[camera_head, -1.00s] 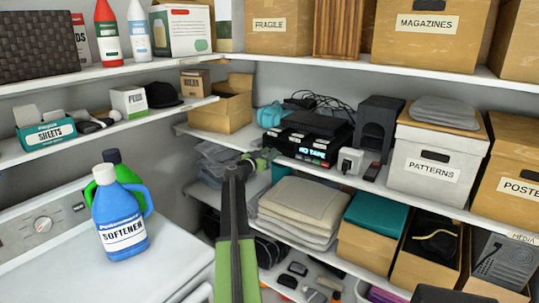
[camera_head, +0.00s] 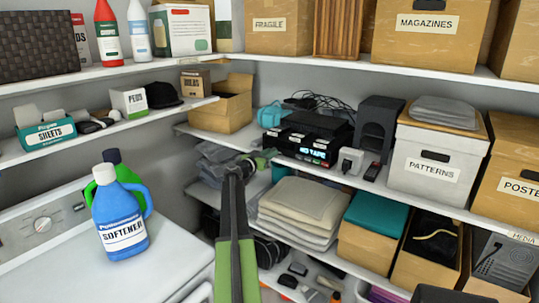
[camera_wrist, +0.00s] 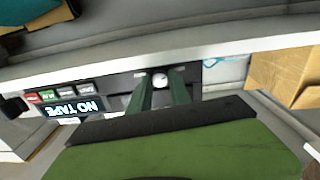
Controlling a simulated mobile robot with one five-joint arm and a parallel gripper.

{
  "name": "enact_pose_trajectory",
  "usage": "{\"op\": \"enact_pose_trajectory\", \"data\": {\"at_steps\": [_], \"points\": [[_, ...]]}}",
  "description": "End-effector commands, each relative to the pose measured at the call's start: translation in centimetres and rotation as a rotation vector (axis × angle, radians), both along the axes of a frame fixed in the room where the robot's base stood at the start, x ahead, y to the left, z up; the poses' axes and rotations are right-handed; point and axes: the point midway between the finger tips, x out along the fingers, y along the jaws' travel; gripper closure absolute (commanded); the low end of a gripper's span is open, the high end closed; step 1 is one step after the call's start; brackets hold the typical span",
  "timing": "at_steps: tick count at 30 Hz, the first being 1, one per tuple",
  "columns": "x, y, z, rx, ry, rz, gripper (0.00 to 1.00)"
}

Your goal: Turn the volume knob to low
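A black tape deck (camera_head: 308,140) with a lit "NO TAPE" display stands on the middle shelf in the head view. In the wrist view its front (camera_wrist: 110,88) appears upside down, with the display and several small buttons at left. A round, pale volume knob (camera_wrist: 161,81) shows on that front. My gripper (camera_wrist: 160,78) has its two dark green fingers apart, with the knob between their tips. I cannot tell whether they touch it. In the head view my gripper (camera_head: 256,162) is at the deck's left end and the knob is hidden.
An open cardboard box (camera_head: 225,107) stands above left. A black speaker (camera_head: 379,125) and patterns box (camera_head: 437,160) stand right of the deck.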

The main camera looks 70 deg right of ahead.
Motion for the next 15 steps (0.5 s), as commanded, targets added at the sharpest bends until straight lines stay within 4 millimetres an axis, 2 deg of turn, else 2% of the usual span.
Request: {"op": "enact_pose_trajectory", "data": {"at_steps": [1, 4, 12, 15], "points": [[0.02, 0.01, -0.01, 0.0, 0.0, 0.0, 0.68], [0.01, 0.01, 0.0, 0.0, 0.0, 0.0, 0.57], [-0.09, -0.01, 0.01, 0.0, -0.001, -0.001, 0.57], [0.08, 0.74, 0.01, 0.0, -0.001, 0.0, 0.57]]}}
